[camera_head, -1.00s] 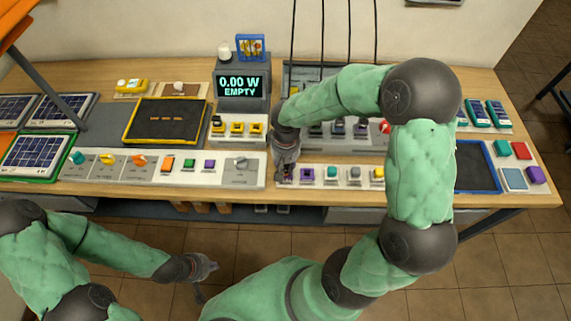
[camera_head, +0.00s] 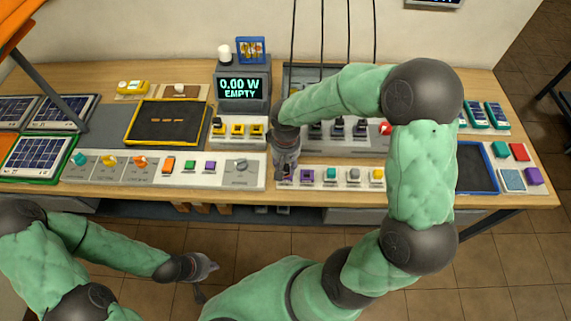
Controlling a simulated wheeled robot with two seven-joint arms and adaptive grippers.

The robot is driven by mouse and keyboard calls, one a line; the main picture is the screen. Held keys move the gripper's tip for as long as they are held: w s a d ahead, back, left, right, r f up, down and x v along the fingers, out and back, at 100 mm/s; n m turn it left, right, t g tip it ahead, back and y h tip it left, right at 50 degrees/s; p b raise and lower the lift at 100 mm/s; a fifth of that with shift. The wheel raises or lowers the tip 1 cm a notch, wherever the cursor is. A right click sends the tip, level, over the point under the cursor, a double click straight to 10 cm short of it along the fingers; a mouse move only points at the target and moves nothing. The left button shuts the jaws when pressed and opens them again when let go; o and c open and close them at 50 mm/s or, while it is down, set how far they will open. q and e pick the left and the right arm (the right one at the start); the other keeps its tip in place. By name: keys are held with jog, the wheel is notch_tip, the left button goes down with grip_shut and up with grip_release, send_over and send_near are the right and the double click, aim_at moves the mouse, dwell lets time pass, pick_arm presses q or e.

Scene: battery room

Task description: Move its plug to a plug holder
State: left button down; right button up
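My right gripper (camera_head: 285,174) points down at the left end of a white strip (camera_head: 342,187) at the table's front edge. Its fingers overlap a small dark part there, and I cannot tell whether they grip a plug. The strip carries purple (camera_head: 307,176), teal (camera_head: 331,175), grey (camera_head: 354,175) and yellow (camera_head: 378,175) square pieces. Dark plugs (camera_head: 338,127) stand on a grey unit behind. Another dark plug (camera_head: 218,124) stands at the leftmost yellow socket below the display. My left gripper (camera_head: 207,281) hangs empty and open in front of the table.
A display box (camera_head: 241,88) reads "0.00 W EMPTY". A white panel (camera_head: 215,178) with switches and a knob lies left of the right gripper. Solar panels (camera_head: 38,156) lie far left. A blue-rimmed tray (camera_head: 493,163) and coloured blocks lie right. My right arm hides part of the table.

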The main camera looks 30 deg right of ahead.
aim_at(286, 167)
notch_tip(286, 167, up, 9)
jog(key=p, duration=0.6)
dwell(0.5)
dwell(0.5)
